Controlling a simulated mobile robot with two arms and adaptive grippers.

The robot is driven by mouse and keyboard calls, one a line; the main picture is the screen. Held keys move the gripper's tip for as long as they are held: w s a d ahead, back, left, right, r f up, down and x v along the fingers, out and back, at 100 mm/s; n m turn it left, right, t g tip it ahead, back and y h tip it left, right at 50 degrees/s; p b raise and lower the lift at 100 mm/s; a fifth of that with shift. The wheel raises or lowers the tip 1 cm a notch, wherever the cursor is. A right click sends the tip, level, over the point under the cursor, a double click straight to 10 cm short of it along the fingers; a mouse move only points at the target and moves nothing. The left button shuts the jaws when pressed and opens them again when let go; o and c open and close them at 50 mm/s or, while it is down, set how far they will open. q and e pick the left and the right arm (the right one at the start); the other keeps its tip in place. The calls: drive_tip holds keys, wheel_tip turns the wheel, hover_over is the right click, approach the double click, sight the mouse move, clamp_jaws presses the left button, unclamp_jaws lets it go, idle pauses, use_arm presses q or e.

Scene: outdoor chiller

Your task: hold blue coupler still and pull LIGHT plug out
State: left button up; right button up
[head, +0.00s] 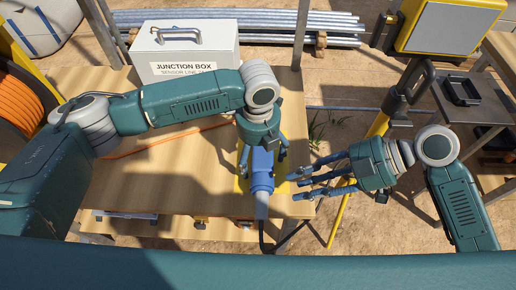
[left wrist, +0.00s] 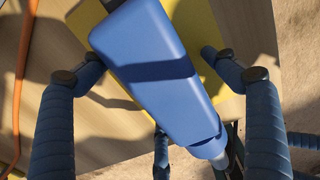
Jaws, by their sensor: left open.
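The blue coupler (head: 262,172) lies on a yellow plate at the bench's right side, and it fills the middle of the left wrist view (left wrist: 150,60). A narrower blue end (left wrist: 210,146) with a grey tip points to the lower right there. A dark cable (head: 262,236) leaves its near end. No LIGHT lettering is readable, and I cannot tell where plug and coupler meet. My left gripper (head: 262,151) is above the coupler, open, with fingers on both sides and gaps to it. My right gripper (head: 305,180) is just right of the coupler, fingers spread and empty.
A white junction box (head: 186,52) stands at the bench's back. An orange cable reel (head: 22,100) is at the left, its orange cord crossing the bench. A yellow post (head: 343,205) stands right of the bench. A yellow-framed lamp or panel (head: 447,25) is at the back right.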

use_arm(q)
drive_tip(key=c, duration=2)
drive_tip(key=shift+c, duration=0.2)
